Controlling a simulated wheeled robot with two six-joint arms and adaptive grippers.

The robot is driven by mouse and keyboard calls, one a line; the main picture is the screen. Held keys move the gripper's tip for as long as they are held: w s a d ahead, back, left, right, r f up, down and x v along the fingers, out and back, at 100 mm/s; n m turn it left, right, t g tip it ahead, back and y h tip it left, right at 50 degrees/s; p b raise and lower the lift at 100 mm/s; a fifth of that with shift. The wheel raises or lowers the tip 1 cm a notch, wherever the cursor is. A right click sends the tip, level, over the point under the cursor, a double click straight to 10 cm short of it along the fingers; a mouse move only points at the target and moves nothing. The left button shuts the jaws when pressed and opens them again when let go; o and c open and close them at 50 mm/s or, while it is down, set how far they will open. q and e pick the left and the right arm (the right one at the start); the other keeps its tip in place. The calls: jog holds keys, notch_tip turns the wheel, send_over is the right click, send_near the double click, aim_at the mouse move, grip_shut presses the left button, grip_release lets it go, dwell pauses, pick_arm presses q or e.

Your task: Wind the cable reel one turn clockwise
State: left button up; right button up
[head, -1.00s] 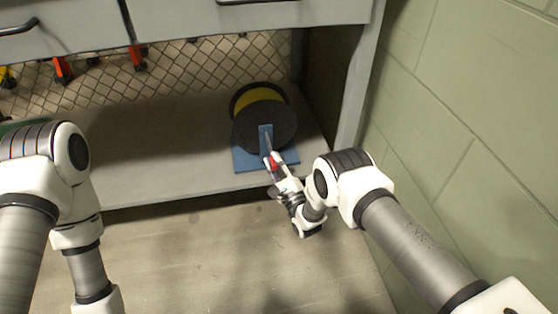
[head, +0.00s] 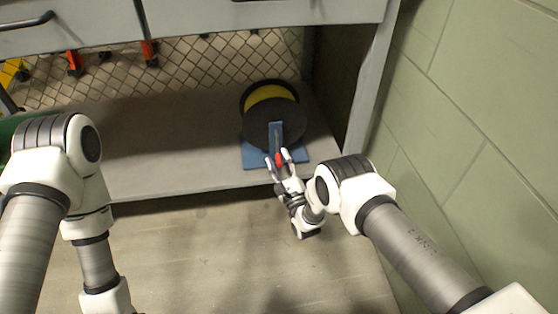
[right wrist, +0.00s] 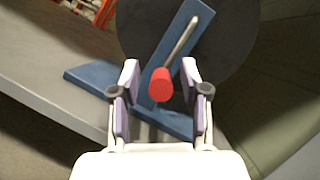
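The cable reel has a dark round flange (head: 268,126) with a yellow cable (head: 268,93) behind it. It stands on a blue bracket (head: 255,157) on the low shelf. A silver crank rod (right wrist: 181,38) ends in a red knob (right wrist: 160,85), which points down toward me; the red knob also shows in the head view (head: 279,160). My right gripper (right wrist: 160,76) is open, with its fingers on both sides of the knob and a gap on each side. It also shows in the head view (head: 280,157). My left gripper is out of view; only my left arm shows.
The reel is on a grey shelf (head: 170,150) under drawers (head: 260,12), with a shelf post (head: 367,85) close on its right. A block wall (head: 480,120) is right of my right arm. The shelf left of the reel is clear.

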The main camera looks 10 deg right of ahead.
jog(key=shift+s, duration=0.1)
jog(key=v, duration=1.2)
